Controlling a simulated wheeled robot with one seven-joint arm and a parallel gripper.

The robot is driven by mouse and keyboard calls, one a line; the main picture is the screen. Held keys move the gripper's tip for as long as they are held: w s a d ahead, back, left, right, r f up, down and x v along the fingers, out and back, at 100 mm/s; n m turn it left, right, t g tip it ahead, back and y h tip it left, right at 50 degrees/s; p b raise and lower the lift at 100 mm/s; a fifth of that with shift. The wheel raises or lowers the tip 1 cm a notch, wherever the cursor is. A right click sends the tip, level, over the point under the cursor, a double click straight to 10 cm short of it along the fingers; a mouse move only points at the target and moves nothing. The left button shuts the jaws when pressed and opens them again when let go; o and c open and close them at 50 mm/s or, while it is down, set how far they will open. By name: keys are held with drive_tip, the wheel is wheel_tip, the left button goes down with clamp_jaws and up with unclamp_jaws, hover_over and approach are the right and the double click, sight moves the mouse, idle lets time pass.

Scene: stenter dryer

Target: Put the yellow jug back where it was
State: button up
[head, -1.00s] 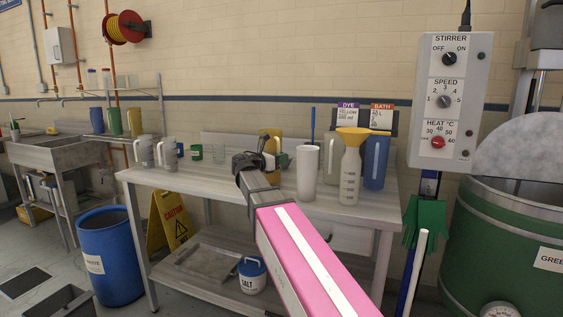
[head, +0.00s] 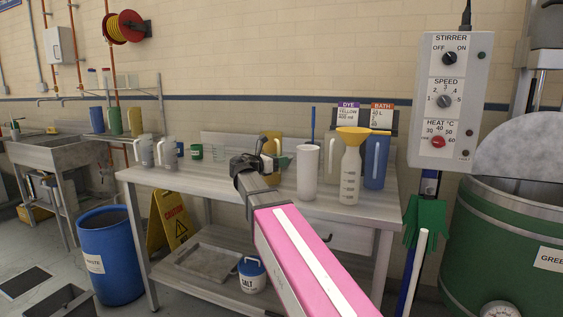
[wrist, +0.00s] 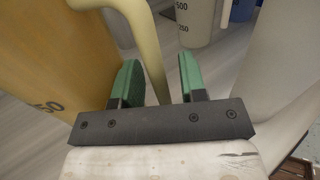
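The yellow jug (head: 272,140) stands upright on the steel table, partly hidden behind my gripper (head: 284,161). In the wrist view the yellow jug (wrist: 50,60) fills the left side, with graduation marks on its wall. Its pale yellow handle (wrist: 151,45) runs down between the two green fingertips of my gripper (wrist: 160,80). The fingers are apart, with a visible gap between the handle and the right finger; the left finger is close to the handle.
A white jug (head: 307,172), a measuring bottle with a yellow funnel (head: 350,175) and a blue jug (head: 376,160) stand right of my gripper on the table (head: 225,190). Grey jugs (head: 167,152) stand left. Another yellow jug (head: 135,122) is on the rack by the sink.

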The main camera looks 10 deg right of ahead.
drive_tip(key=v, duration=1.1)
